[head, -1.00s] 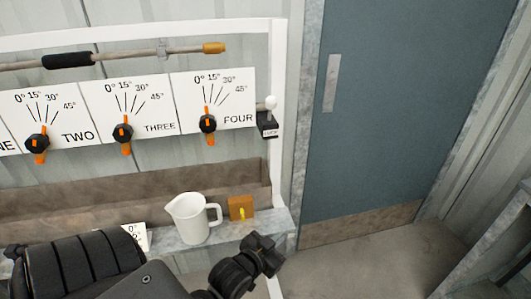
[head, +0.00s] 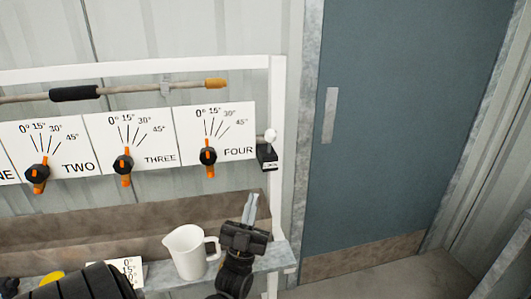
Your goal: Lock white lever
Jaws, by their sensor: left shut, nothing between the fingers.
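The white lever (head: 270,135) is a small white ball knob on a black labelled box (head: 267,158), fixed to the right post of the white frame. The label is too small to read surely. My left gripper (head: 251,203) points up, below and slightly left of the lever and clear of it. Its pale fingers are together with nothing between them. My right gripper does not show.
Dials with orange pointers, among them the FOUR dial (head: 208,156), line the panel left of the lever. A white jug (head: 188,252) stands on the ledge beside my left gripper. A blue door (head: 390,130) is at right.

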